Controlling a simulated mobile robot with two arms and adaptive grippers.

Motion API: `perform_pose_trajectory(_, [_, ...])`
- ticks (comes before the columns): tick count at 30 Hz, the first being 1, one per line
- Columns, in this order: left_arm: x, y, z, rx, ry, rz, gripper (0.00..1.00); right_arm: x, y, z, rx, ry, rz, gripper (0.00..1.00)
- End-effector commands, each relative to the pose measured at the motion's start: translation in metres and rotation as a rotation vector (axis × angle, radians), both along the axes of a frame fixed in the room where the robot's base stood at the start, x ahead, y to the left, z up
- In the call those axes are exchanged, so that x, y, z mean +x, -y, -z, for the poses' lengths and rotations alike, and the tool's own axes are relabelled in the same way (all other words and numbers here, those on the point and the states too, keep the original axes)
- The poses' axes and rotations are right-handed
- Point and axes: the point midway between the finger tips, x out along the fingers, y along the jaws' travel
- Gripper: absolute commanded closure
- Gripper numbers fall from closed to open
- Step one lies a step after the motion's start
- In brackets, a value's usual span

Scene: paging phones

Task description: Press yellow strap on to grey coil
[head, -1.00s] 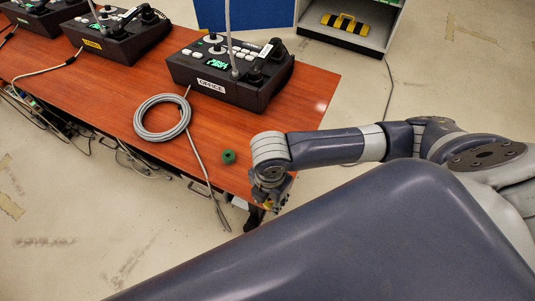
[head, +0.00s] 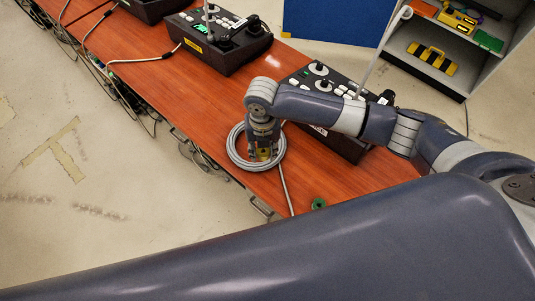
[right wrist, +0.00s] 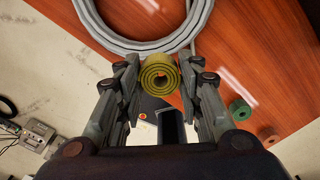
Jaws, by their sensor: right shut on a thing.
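My right gripper (head: 263,150) points down over the ring of the grey coil (head: 234,151), which lies on the wooden table. It is shut on the yellow strap (head: 264,153), a rolled spiral that shows clearly between the fingers in the right wrist view (right wrist: 158,75). The coil (right wrist: 120,43) curves just beyond the strap in that view. The strap is in front of the coil's opening in the head view; I cannot tell whether it touches the coil. The arm hides part of the coil's far side. My left gripper is not in view.
A small green roll (head: 319,204) sits near the table's (head: 225,100) front right. A black paging phone (head: 340,146) stands behind my right arm, partly hidden. Another phone (head: 225,50) stands farther left. A grey cable (head: 287,185) runs toward the table edge. A shelf (head: 450,70) is at the back right.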

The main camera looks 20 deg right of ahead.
Motion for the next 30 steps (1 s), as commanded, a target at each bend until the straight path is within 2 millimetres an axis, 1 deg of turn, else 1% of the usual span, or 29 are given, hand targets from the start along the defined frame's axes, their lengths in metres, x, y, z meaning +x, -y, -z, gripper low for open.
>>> perform_pose_trajectory(5, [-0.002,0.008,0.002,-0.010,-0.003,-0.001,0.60,0.002,-0.001,0.002,0.001,-0.001,-0.018,0.78])
perform_pose_trajectory(10, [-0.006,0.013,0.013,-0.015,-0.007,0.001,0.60,0.002,-0.001,0.012,0.001,-0.001,-0.017,0.78])
perform_pose_trajectory(21, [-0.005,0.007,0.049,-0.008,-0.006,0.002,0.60,0.002,0.000,0.045,0.001,0.000,-0.016,0.78])
perform_pose_trajectory(30, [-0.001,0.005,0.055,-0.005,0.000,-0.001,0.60,0.002,-0.001,0.062,0.001,0.000,-0.016,0.78])
